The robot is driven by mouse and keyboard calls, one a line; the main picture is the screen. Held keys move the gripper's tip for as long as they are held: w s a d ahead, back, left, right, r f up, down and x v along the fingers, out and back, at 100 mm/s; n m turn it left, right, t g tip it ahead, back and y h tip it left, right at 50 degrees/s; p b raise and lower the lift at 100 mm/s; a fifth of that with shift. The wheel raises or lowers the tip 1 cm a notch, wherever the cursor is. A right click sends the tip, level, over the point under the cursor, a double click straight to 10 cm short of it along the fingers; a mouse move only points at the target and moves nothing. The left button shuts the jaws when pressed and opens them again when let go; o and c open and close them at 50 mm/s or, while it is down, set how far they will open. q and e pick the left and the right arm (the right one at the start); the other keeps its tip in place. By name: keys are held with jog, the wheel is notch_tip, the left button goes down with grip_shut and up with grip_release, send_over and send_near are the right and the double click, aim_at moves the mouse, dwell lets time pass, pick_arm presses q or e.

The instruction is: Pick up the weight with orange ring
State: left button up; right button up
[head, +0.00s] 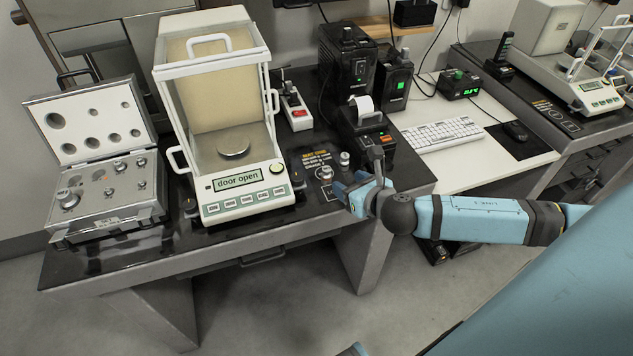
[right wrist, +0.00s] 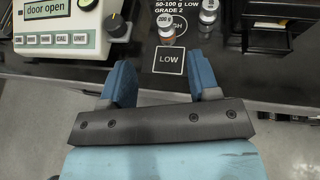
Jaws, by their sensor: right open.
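Two small metal weights stand on the dark table right of the balance. The nearer weight (right wrist: 166,30), with an orange band low on its side and a "200 g" top, stands just beyond the "LOW" square; it also shows in the head view (head: 325,173). The other weight (right wrist: 208,14) has a reddish band and stands farther right; in the head view it is behind (head: 345,158). My right gripper (head: 352,187) is open and empty at the table's front edge, its fingers (right wrist: 160,62) pointing toward the nearer weight, apart from it.
The balance (head: 240,190) reads "door open" and stands left of the weights. An open weight case (head: 105,215) is at far left. A printer (head: 365,122) and black boxes stand behind the weights. A keyboard (head: 443,135) lies on the white desk to the right.

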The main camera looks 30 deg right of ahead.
aim_at(327, 169)
jog(key=x, duration=0.8)
jog(key=shift+w+d+f, duration=0.15)
jog(key=shift+w, duration=0.1)
jog(key=b+x, duration=0.1)
jog(key=x, duration=0.4)
jog(key=shift+d+f, duration=0.15)
jog(key=shift+f, duration=0.1)
jog(key=c, duration=1)
grip_shut()
jog(key=shift+r, duration=0.15)
